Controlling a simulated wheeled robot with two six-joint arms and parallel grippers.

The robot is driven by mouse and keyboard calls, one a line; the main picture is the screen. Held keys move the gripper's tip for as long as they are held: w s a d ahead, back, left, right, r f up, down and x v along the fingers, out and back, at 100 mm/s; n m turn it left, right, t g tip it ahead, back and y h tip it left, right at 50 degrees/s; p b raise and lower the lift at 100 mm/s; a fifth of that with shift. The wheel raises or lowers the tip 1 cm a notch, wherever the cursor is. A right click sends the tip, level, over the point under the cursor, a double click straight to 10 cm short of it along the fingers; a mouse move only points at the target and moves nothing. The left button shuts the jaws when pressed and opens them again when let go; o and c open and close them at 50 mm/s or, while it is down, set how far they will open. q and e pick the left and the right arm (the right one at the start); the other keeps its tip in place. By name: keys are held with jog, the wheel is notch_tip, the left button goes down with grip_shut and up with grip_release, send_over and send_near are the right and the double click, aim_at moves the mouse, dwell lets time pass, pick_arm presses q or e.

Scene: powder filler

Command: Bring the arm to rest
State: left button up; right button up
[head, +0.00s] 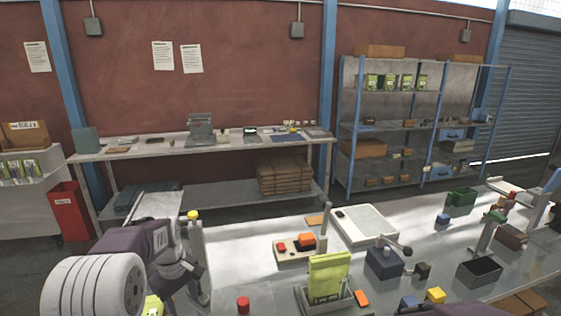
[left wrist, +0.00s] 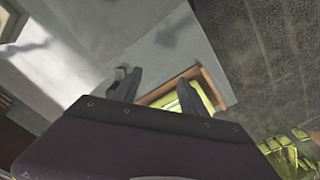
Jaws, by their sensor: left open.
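My left arm (head: 110,270) comes in at the lower left of the head view, over the left end of the work table (head: 225,295). My left gripper (left wrist: 160,88) shows in the left wrist view with its two fingers apart. Nothing is held between them. Beyond the fingers is a yellow-green thing (left wrist: 165,98) inside an orange-brown rim, apart from the gripper as far as I can tell. In the head view the left fingertips are hard to make out behind the arm. My right gripper is not in view.
The table holds a lime-green pouch (head: 328,278) standing in a holder, a red-buttoned box (head: 295,247), a white flat device (head: 365,226), a dark blue block (head: 384,264) and a black bin (head: 478,271). A red cylinder (head: 243,305) stands nearer. Several green bags (left wrist: 288,145) show in the wrist view.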

pick_arm(q)
jog(key=s+d+f+m, duration=0.2)
jog(key=s+d+m, duration=0.2)
jog(key=s, duration=0.5)
jog(key=s+d+f+m, duration=0.3)
jog(key=s+m, duration=0.3)
jog(key=s, duration=0.3)
jog(key=shift+s+d+m+t, duration=0.15)
jog(key=shift+d+m+t, duration=0.15)
jog(key=shift+d, duration=0.15)
